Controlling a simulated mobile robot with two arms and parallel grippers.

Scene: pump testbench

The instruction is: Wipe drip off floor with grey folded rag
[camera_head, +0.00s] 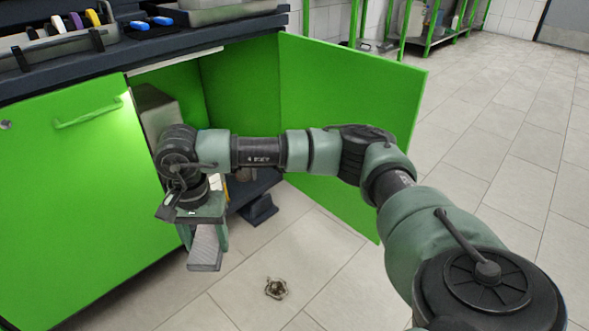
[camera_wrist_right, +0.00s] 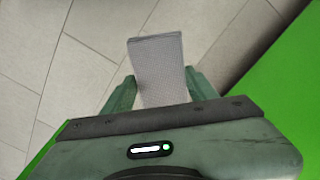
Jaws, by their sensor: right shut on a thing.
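The grey folded rag (camera_head: 205,249) hangs from my right gripper (camera_head: 203,232), which is shut on it in front of the open green cabinet. In the right wrist view the rag (camera_wrist_right: 158,68) sticks out between the two green fingers (camera_wrist_right: 158,92), with tiled floor beyond it. In the head view the rag's lower end appears above the floor; I cannot tell whether it touches. My left gripper is not in view.
The cabinet's open green door (camera_head: 345,110) stands behind my right arm, and its closed door (camera_head: 75,190) is at left. Open tiled floor extends to the right.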

